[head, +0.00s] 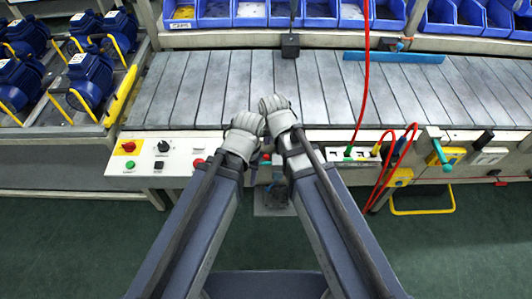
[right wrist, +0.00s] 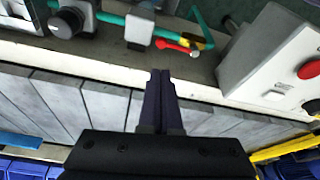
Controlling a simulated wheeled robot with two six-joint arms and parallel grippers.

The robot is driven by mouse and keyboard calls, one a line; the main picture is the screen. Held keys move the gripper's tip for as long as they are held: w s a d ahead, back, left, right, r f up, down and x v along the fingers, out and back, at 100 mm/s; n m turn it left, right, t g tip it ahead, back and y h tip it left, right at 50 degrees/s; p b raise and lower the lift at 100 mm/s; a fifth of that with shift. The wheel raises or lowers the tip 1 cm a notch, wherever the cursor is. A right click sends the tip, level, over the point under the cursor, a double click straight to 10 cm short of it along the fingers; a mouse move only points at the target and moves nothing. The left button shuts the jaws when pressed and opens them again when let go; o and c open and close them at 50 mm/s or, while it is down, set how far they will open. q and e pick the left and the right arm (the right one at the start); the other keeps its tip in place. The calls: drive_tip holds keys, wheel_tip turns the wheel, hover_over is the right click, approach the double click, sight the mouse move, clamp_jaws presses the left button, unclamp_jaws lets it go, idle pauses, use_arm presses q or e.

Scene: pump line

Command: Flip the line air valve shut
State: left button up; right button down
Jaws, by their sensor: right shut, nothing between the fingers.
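In the right wrist view, the line air valve is a small brass-coloured body on a teal pipe (right wrist: 115,20) with a red lever (right wrist: 174,46). The lever lies roughly along the pipe. My right gripper (right wrist: 160,76) is shut and empty. Its tips point toward the lever, with a small gap between them in the picture; the true distance is hard to judge. In the head view my two forearms meet over the front edge of the line and hide most of the valve area.
A control box with a red button (right wrist: 310,70) stands beside the valve; in the head view it is the white panel (head: 145,167) left of my arms. A red hose (head: 366,70) hangs at right. The slatted conveyor (head: 330,90) is mostly clear. Blue bins line the back.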

drive_tip(key=shift+w, duration=0.1)
idle(0.3)
drive_tip(key=b+x, duration=0.9)
drive_tip(key=x, duration=0.1)
idle(0.5)
